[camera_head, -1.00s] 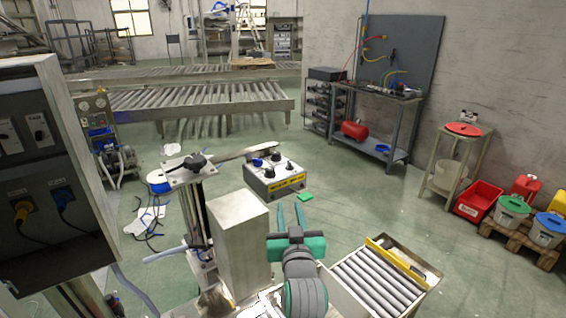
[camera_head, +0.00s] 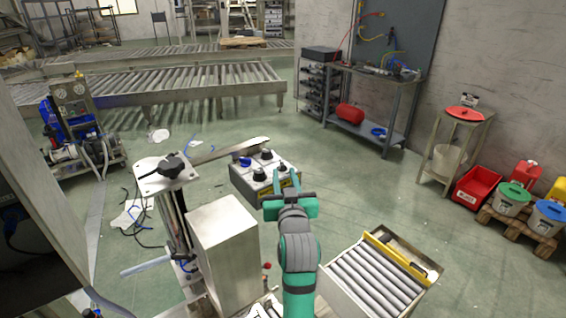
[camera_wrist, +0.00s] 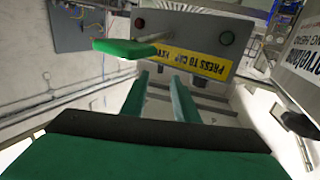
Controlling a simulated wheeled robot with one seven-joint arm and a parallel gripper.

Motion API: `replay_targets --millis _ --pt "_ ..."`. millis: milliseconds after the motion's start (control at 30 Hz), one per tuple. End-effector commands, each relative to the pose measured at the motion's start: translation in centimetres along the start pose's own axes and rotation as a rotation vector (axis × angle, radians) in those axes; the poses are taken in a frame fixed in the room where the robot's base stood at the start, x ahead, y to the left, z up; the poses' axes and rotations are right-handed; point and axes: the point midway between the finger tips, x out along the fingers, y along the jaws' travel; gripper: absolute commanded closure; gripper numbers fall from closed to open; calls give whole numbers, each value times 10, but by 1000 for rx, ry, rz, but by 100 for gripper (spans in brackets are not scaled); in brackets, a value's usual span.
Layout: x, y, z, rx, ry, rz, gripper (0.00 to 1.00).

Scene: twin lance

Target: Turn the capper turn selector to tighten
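The capper's control box (camera_head: 250,188) stands beyond my gripper, with a blue knob (camera_head: 245,162) and several dark knobs on pale plates on its top. I cannot tell which knob is the turn selector or read its setting. In the wrist view the box face (camera_wrist: 185,38) appears upside down, with a yellow "PRESS TO CAP" label (camera_wrist: 190,60), a red lamp and a green lamp. A green paddle (camera_wrist: 125,48) juts out beside it. My gripper (camera_head: 286,178) is open and empty at the box's right side. Its two fingers (camera_wrist: 160,85) point toward the box, with a gap between them.
A metal capper stand with a black star knob (camera_head: 171,165) and a grey cabinet (camera_head: 225,250) stand left of my arm. A roller conveyor (camera_head: 372,285) with a yellow rail lies at right. A dark panel cabinet fills the left edge. The floor beyond the box is open.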

Motion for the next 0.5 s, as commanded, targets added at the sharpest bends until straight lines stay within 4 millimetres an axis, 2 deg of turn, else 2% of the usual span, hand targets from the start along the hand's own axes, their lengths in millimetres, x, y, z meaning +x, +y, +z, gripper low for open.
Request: replay_targets --millis 200,400,500 --pt "39 2 0 -1 -1 3 73" --pt "62 3 0 -1 -1 5 73" --pt "68 4 0 -1 0 5 73"
